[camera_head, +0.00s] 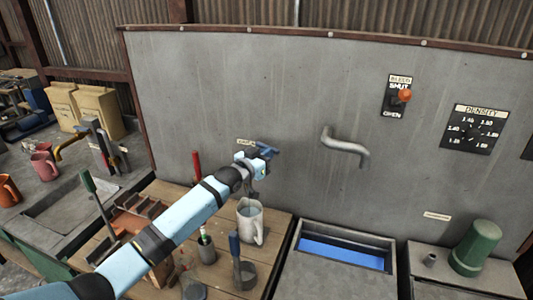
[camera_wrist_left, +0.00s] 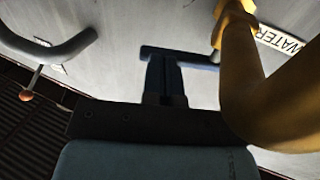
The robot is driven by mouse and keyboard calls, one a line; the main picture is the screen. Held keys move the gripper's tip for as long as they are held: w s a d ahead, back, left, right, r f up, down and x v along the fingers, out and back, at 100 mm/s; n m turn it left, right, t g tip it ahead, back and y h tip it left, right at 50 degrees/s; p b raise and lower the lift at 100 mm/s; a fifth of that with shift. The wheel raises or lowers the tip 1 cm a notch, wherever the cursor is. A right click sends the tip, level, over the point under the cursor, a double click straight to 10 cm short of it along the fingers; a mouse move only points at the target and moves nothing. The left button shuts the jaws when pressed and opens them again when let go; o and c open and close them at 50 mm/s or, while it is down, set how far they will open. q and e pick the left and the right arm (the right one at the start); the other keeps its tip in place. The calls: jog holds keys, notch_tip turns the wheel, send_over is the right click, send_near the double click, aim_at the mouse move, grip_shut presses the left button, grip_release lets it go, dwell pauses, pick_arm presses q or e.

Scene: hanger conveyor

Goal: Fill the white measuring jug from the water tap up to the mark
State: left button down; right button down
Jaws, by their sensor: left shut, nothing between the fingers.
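The white measuring jug (camera_head: 250,228) stands upright on the wooden bench, below the tap, with its handle to the right. Bluish grey shows inside it, but I cannot read a mark or level. The water tap has a blue lever (camera_head: 268,149); the left wrist view shows this lever (camera_wrist_left: 195,58), the brass tap body (camera_wrist_left: 262,95) and a WATER label (camera_wrist_left: 280,42). My left gripper (camera_head: 260,157) is at the lever, shut with nothing between its fingers. Its fingers (camera_wrist_left: 162,75) point at the lever; I cannot tell whether they touch. My right gripper is out of view.
A grey bent pipe (camera_head: 345,146) and an orange-knobbed lever (camera_head: 404,96) are on the wall. A density dial (camera_head: 472,130) is at right. A blue-filled tank (camera_head: 345,252), a green bucket (camera_head: 475,247) and a wooden rack (camera_head: 137,226) stand around the bench.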

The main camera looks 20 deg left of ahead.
pick_arm(q)
jog(key=shift+d, duration=0.1)
jog(key=shift+w+d+b, duration=0.6)
jog(key=shift+w+d, duration=0.1)
jog(key=shift+w, duration=0.2)
jog(key=shift+s, duration=0.1)
